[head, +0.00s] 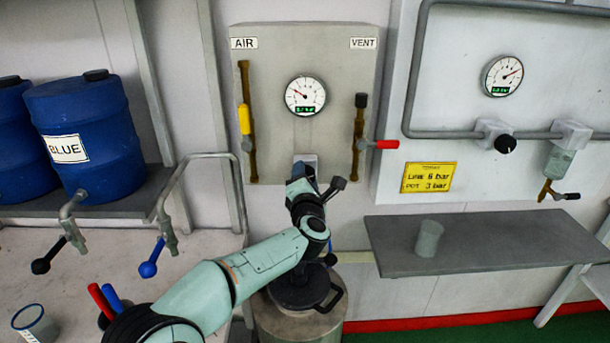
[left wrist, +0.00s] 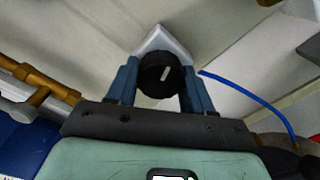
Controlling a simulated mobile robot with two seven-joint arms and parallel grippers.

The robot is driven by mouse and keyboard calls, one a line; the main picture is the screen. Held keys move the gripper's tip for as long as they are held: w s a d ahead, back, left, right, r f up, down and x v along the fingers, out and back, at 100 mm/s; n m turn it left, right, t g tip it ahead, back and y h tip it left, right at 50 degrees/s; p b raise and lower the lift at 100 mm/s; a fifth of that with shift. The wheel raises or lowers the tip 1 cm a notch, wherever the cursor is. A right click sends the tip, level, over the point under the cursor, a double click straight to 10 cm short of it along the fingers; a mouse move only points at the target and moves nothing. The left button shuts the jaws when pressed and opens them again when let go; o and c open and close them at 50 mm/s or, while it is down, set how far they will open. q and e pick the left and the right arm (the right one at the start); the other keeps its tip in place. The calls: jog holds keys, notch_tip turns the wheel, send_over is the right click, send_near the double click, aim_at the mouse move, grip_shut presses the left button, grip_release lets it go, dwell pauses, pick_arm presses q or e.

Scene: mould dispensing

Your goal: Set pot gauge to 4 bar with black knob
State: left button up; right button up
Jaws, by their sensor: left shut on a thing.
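The pot gauge (head: 305,95) is the round white dial on the grey panel between the AIR and VENT labels. Its needle points to the upper left; its green readout is too small to read surely. My left gripper (head: 303,178) is at the small block below this gauge and hides the knob in the head view. In the left wrist view, the black knob (left wrist: 161,74) with a white mark sits on a pale mount between the blue fingers of my left gripper (left wrist: 160,85), which is shut on it. The mark is tilted slightly right of upright. My right gripper is not in view.
The AIR valve's yellow handle (head: 244,119) is upright; the VENT valve's red handle (head: 386,144) is level. A second gauge (head: 503,76) and black knob (head: 505,144) are at right. A yellow sign (head: 428,177) reads line 6 bar, pot 3 bar. A lidded pot (head: 300,318) stands below my arm.

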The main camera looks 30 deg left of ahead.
pick_arm(q)
jog(key=m+p, duration=0.2)
jog(key=m, duration=0.3)
jog(key=shift+m+p, duration=0.35)
jog(key=shift+m, duration=0.05)
dwell(0.4)
jog(key=o, duration=1)
jog(key=shift+s, duration=0.1)
jog(key=b+v, duration=0.1)
jog(key=v, duration=1.2)
jog(key=shift+d+b, duration=0.2)
jog(key=shift+b, duration=0.2)
